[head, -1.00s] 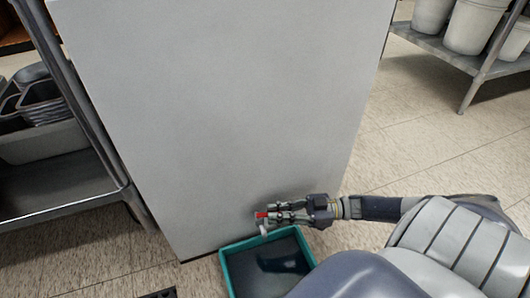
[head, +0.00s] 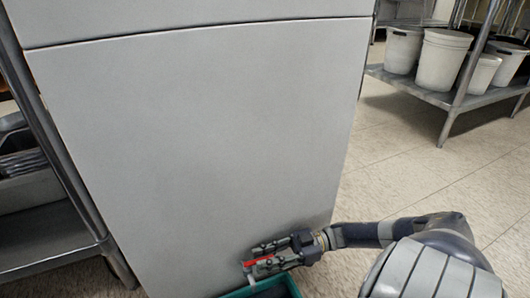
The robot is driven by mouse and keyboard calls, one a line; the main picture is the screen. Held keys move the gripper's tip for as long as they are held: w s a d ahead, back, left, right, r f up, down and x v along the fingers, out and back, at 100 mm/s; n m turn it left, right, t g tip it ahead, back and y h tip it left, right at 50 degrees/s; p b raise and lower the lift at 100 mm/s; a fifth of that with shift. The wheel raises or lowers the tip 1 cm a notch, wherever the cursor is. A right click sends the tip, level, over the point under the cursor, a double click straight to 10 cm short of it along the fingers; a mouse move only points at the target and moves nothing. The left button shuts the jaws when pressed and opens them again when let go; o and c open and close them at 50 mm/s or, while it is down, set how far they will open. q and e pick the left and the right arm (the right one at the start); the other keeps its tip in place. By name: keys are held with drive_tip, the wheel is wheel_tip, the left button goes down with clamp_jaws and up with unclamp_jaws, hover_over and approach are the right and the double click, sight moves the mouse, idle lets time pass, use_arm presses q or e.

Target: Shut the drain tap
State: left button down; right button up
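The drain tap has a red lever handle (head: 257,262) and sits low on the front of a pale grey cabinet (head: 190,150). My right gripper (head: 255,260) comes in from the right. Its two fingers are apart, one above and one below the red lever, with a visible gap above the lever. I cannot tell whether a finger touches it. My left gripper is not in view.
A teal tray (head: 292,285) stands below the tap, cut off by the bottom edge. A metal rack (head: 55,150) stands close on the left. Another shelf (head: 440,97) with several pale bins (head: 443,58) is at back right. The tiled floor (head: 400,160) between is clear.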

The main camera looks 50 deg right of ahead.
idle(0.3)
drive_tip(key=v, duration=1.2)
